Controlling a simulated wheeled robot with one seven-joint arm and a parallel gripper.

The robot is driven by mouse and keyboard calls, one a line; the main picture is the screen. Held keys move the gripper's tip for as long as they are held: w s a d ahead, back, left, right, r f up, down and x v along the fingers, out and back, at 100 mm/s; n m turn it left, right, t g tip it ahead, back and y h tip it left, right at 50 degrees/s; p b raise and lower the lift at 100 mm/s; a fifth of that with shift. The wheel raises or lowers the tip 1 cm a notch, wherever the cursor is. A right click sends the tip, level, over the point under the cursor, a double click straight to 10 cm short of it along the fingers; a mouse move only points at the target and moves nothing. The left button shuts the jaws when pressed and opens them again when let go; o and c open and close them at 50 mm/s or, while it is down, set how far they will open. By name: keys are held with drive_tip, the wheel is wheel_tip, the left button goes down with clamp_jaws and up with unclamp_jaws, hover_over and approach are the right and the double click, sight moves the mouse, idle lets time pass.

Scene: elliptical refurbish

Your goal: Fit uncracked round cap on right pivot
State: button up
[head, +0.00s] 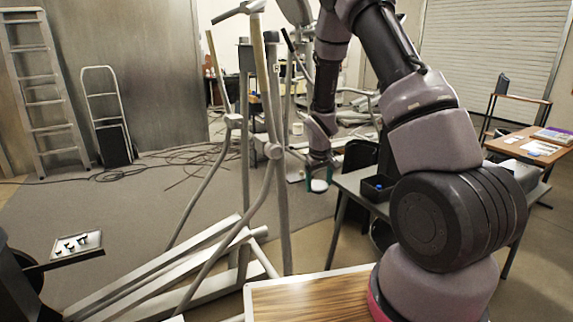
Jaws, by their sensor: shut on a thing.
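My gripper (319,180) hangs down near the middle of the head view, its fingers showing teal. It is shut on a small white round cap (319,186). The cap is small in the picture, so I cannot tell if it is cracked. The elliptical machine (282,215) stands to the left of my gripper. The right pivot (268,147) is a light grey joint on its upright, left of and above the cap. The cap is clear of the pivot. Another pivot joint (233,120) sits farther left.
A dark table (352,185) with a black bin (377,188) stands right of the gripper. A wooden board (310,300) lies in front. A tray with small black parts (77,245) is at left. Cables (190,158) cross the floor; a ladder (45,100) leans behind.

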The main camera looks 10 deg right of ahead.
drive_tip(key=w+a+r+n+t+y, duration=0.5)
drive_tip(key=w+a+n+t+y, duration=0.3)
drive_tip(key=w+a+n+t, duration=0.2)
drive_tip(key=shift+w+n+t+y, duration=0.4)
drive_tip(key=shift+w+n+t, duration=0.65)
drive_tip(key=shift+n+t, duration=0.95)
drive_tip(key=o, duration=0.5)
drive_tip(key=shift+c, duration=0.2)
clamp_jaws()
